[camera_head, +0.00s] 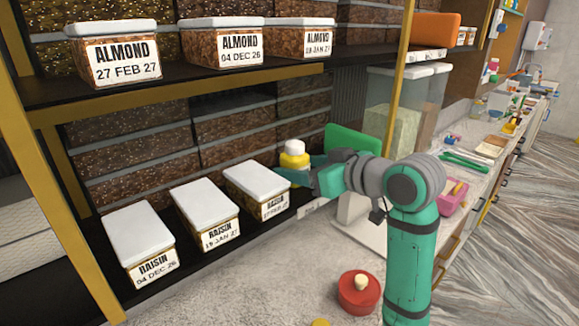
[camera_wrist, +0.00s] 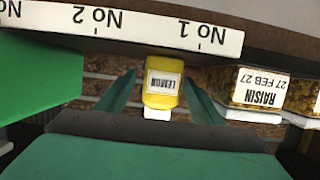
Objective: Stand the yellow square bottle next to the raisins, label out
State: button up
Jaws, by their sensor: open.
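The yellow bottle (camera_head: 294,160) with a white cap stands on the lower shelf, right of the nearest raisin box (camera_head: 258,187). In the wrist view, which is upside down, the yellow bottle (camera_wrist: 162,78) shows its white label facing my camera. My gripper (camera_head: 303,176) is at the bottle, its lower part partly hidden in the head view. In the wrist view my gripper (camera_wrist: 160,88) is open, one finger on each side of the bottle, with visible gaps. A raisin box (camera_wrist: 255,90) dated 27 FEB 27 is beside it, apart from the bottle.
Two more raisin boxes (camera_head: 205,213) (camera_head: 140,246) stand further left on the shelf. Almond boxes (camera_head: 220,43) fill the shelf above. A shelf edge strip (camera_wrist: 130,22) reads No 1 and No 2. A red round container (camera_head: 360,292) sits on the counter below.

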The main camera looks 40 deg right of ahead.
jog(key=v, duration=0.7)
jog(key=shift+s, duration=0.15)
dwell(0.4)
